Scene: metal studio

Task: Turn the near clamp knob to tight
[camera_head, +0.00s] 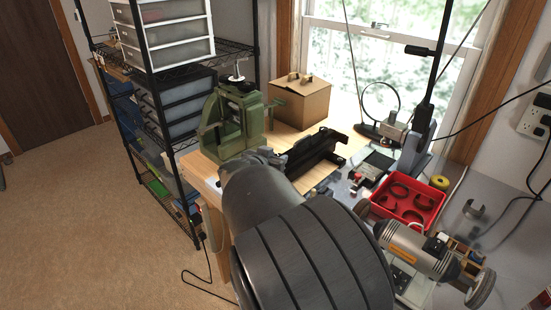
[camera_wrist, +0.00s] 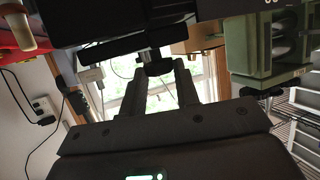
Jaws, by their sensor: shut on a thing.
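The black clamp tool (camera_head: 318,148) lies on the wooden bench top, right of the green press. In the wrist view its dark underside (camera_wrist: 110,22) fills the upper part of the picture. A small dark knob (camera_wrist: 153,56) hangs below it, between the fingertips. My gripper (camera_wrist: 158,70) is shut on this knob. The knob's angle, and whether it is tight, cannot be told. In the head view my own arm hides the knob and the fingertips.
The green press (camera_head: 235,122) stands close left, also at right in the wrist view (camera_wrist: 265,50). A cardboard box (camera_head: 298,103) is behind. A red tray (camera_head: 410,203) with curved parts and a grey motor tool (camera_head: 420,250) stand at right. A black shelf rack (camera_head: 178,150) borders the left.

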